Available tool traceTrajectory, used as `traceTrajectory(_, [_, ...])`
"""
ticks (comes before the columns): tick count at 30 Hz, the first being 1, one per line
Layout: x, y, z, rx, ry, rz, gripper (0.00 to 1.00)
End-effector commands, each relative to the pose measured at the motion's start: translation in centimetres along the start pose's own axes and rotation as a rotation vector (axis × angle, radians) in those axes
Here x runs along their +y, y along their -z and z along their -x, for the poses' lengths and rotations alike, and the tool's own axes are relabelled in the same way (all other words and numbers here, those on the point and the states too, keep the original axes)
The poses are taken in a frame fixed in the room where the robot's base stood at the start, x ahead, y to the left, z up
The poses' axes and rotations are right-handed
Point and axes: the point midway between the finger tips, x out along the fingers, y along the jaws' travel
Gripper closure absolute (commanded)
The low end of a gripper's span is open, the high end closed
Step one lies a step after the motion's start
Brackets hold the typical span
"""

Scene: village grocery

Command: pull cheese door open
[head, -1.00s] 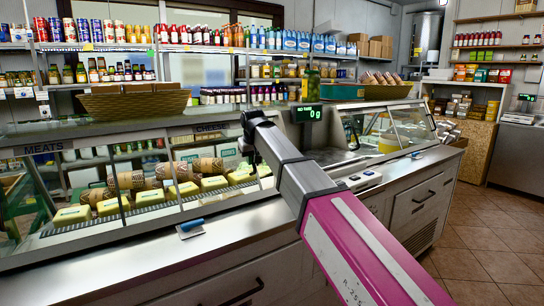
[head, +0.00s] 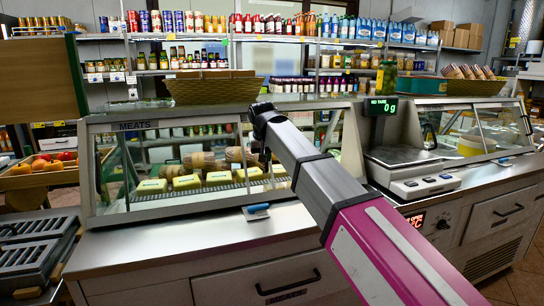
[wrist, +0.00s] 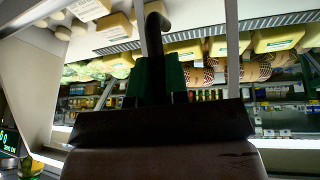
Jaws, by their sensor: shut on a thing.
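The cheese door is a glass front panel of the deli case, behind which yellow cheese blocks (head: 219,178) sit in a row. My gripper (head: 264,152) is at this glass in the head view, with the arm reaching in from the lower right. In the wrist view my gripper (wrist: 157,68) has green fingers, closed around a dark upright bar, the door handle (wrist: 155,32). My arm covers the right part of the case front, and the CHEESE sign is out of sight. I cannot tell how far the door stands open.
The MEATS sign (head: 135,125) marks the left part of the case. A steel ledge (head: 190,235) with a blue-tipped item (head: 257,211) runs below the glass. A scale (head: 415,175) stands to the right. A dark slatted unit (head: 35,245) and a fruit stand (head: 45,172) are at left.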

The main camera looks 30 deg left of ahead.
Motion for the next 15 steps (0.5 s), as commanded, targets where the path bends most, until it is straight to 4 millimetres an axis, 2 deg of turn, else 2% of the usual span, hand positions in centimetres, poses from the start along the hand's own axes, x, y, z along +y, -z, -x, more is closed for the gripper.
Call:
traceTrajectory(9, [-0.06, -0.01, 0.00, -0.002, 0.001, 0.000, 1.00])
traceTrajectory(10, [-0.05, -0.01, 0.00, -0.002, 0.001, 0.000, 0.75])
traceTrajectory(11, [-0.05, 0.00, 0.00, -0.002, 0.001, 0.000, 0.66])
traceTrajectory(12, [-0.04, -0.01, 0.00, -0.002, 0.001, 0.000, 0.61])
traceTrajectory(15, [-0.03, 0.00, 0.00, -0.001, 0.001, 0.000, 0.61])
